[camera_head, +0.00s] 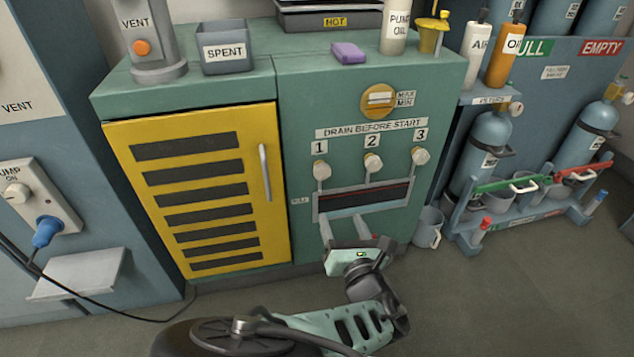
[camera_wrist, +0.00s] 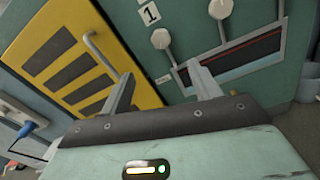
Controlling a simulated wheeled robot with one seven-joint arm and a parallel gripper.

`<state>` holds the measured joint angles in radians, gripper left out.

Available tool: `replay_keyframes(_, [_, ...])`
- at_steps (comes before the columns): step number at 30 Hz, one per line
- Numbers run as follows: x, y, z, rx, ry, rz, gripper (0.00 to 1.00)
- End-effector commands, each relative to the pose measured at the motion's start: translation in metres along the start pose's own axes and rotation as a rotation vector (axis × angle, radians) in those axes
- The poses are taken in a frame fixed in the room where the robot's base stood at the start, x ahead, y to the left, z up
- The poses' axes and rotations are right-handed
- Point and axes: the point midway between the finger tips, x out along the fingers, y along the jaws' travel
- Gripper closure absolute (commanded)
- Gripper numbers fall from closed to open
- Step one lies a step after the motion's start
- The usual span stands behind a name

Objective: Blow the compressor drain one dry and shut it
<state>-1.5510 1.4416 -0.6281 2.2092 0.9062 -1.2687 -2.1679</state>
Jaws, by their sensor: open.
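The compressor (camera_head: 290,140) has a green housing with a yellow louvred door. A label reads "DRAIN BEFORE START" above three numbered drains. Drain one (camera_head: 321,171) is a pale round knob on a short stem under the "1" plate; it also shows in the wrist view (camera_wrist: 161,38). Drain two (camera_head: 371,163) and drain three (camera_head: 420,157) sit to its right. A dark drain tray (camera_head: 318,211) with a red line inside runs below them. My gripper (camera_head: 345,225) is open and empty, its fingers in front of the tray's lower left part, below drain one and apart from the knobs.
A spent bin (camera_head: 224,50), purple block (camera_head: 348,53) and pump oil bottle (camera_head: 396,28) stand on top. The door handle (camera_head: 265,172) juts out left of the drains. Floor in front is clear.

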Motion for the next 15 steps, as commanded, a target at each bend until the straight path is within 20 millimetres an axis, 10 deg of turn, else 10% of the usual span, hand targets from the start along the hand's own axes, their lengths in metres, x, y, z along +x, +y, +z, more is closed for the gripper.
replay_keyframes(15, [0.091, -0.002, -0.001, 0.003, -0.002, -0.004, 0.38])
